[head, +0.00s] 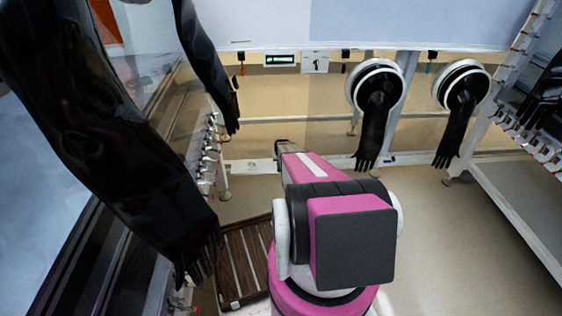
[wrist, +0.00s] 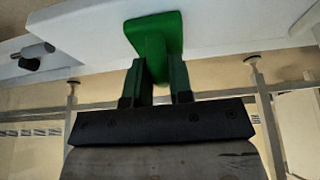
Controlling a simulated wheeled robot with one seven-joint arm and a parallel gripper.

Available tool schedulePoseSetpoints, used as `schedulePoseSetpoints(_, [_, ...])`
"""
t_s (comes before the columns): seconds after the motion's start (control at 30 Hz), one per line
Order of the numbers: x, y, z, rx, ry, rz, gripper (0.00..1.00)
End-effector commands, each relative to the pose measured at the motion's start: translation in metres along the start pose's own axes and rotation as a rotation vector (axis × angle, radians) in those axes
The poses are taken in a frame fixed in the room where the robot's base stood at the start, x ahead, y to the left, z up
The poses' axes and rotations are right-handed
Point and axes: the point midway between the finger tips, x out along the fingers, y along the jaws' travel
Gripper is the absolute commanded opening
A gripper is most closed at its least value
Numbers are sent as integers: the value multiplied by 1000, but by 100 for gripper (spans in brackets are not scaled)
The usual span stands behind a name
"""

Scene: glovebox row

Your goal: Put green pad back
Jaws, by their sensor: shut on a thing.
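The green pad (wrist: 155,36) shows at the top middle of the wrist view. It has a broad rounded face and a narrower part that runs down between the fingers. My gripper (wrist: 156,72) is shut on this narrower part, with one dark green finger on each side. The pad's face appears against the white beam (wrist: 227,28); I cannot tell whether it touches it. In the head view my own arm covers the middle, and I cannot make out the pad there.
Long black gloves hang close on the left (head: 105,130) and from round white ports at the back (head: 376,110). A slatted brown rack (head: 243,262) lies low beside my arm. White frame legs stand at the right. The floor (head: 450,245) right of my arm is clear.

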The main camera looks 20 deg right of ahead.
Motion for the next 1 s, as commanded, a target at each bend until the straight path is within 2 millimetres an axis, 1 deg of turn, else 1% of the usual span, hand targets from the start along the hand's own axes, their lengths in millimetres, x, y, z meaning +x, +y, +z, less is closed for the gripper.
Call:
schedulePoseSetpoints(0.23, [2,0,1,0,0,0,0])
schedulePoseSetpoints(0.27, [2,0,1,0,0,0,27])
schedulePoseSetpoints(0.3, [2,0,1,0,0,0,40])
schedulePoseSetpoints(0.33, [2,0,1,0,0,0,46])
schedulePoseSetpoints(0.63, [1,0,1,0,0,0,46])
schedulePoseSetpoints(0.73, [-2,0,0,0,0,0,46])
schedulePoseSetpoints(0.87, [-14,0,1,0,-1,0,46])
schedulePoseSetpoints(1.0, [-36,0,2,0,0,0,46])
